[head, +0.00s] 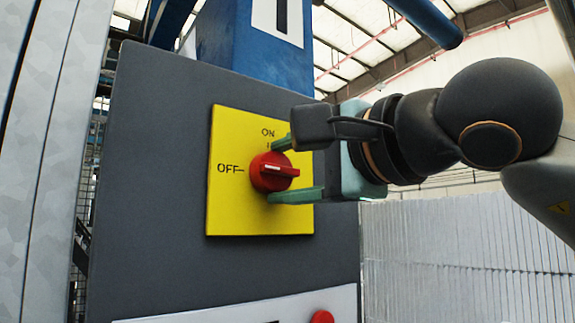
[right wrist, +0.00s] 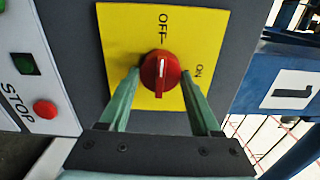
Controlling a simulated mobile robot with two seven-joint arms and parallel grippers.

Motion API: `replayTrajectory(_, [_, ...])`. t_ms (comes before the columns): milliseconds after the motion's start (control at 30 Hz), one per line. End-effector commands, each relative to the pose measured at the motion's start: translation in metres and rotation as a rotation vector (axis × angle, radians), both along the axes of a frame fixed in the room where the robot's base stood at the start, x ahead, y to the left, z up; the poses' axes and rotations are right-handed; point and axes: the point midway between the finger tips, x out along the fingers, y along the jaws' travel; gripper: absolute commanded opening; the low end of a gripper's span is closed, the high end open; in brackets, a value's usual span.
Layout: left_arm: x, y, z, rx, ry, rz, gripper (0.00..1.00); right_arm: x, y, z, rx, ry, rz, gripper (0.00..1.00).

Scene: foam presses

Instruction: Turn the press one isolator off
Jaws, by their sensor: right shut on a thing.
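The press one isolator is a red rotary knob (head: 274,171) on a yellow plate (head: 225,205) marked ON at the top and OFF at the left. My right gripper (head: 279,170) comes in from the right, with one green finger above the knob and one below, shut on it. In the right wrist view, the knob (right wrist: 160,74) sits between the two fingertips (right wrist: 160,80). Its raised bar, with a white line, lines up with the OFF mark and not with ON. My left gripper is out of view.
The plate is on a dark grey cabinet (head: 150,150). A blue press column (right wrist: 260,85) bears a white sign with a 1. A white panel with a red STOP button (right wrist: 45,109) and a green button (right wrist: 24,64) is near. A pale metal post (head: 60,150) stands at the left.

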Motion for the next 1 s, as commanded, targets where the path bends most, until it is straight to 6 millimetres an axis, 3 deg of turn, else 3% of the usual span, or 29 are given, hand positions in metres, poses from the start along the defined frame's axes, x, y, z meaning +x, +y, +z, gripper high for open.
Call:
replayTrajectory(667, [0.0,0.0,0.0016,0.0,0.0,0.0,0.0,-0.0007,0.0007,0.0001,-0.045,-0.034,0.003,0.09])
replayTrajectory(700, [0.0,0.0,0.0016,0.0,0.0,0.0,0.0,-0.0008,0.0008,0.0001,-0.045,-0.034,0.003,0.69])
replayTrajectory(933, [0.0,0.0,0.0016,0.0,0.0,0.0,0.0,-0.0005,0.0005,0.0,-0.045,-0.033,0.002,0.94])
replayTrajectory(1000, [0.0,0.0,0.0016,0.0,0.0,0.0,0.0,-0.0004,0.0005,0.0,-0.045,-0.033,0.001,0.94])
